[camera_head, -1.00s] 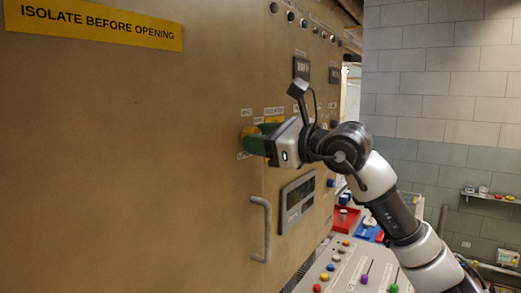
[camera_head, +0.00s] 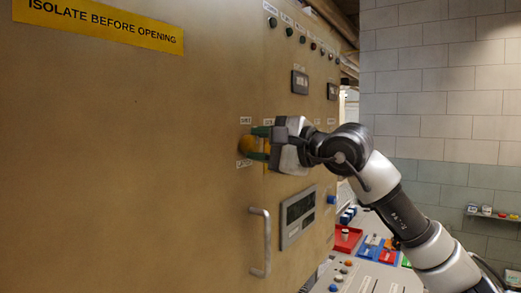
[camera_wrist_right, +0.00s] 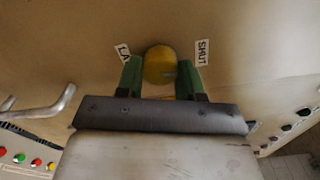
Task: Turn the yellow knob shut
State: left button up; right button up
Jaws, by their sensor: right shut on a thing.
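The yellow knob (camera_head: 247,144) sits on the front of the tan cabinet (camera_head: 150,150). My right gripper (camera_head: 258,144) reaches it from the right, with one green finger above the knob and one below. In the right wrist view the knob (camera_wrist_right: 158,66) stands between the two green fingers of the gripper (camera_wrist_right: 161,78), which is shut on it. A label reading SHUT (camera_wrist_right: 203,50) is beside the right finger there, and a partly covered label (camera_wrist_right: 123,51) is beside the left finger. The knob's pointer position is not clear. My left gripper is not in view.
A metal handle (camera_head: 265,243) sticks out below the knob, beside a grey display panel (camera_head: 298,215). Small displays and a row of buttons are higher on the cabinet. A red tray (camera_head: 347,240) and a console with coloured buttons lie at the lower right.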

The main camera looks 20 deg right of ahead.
jog(key=shift+n, duration=0.9)
jog(key=o, duration=0.9)
jog(key=shift+s, duration=0.1)
jog(key=b+v, duration=0.4)
jog(key=v, duration=0.6)
jog(key=shift+s+d, duration=0.2)
jog(key=shift+s, duration=0.05)
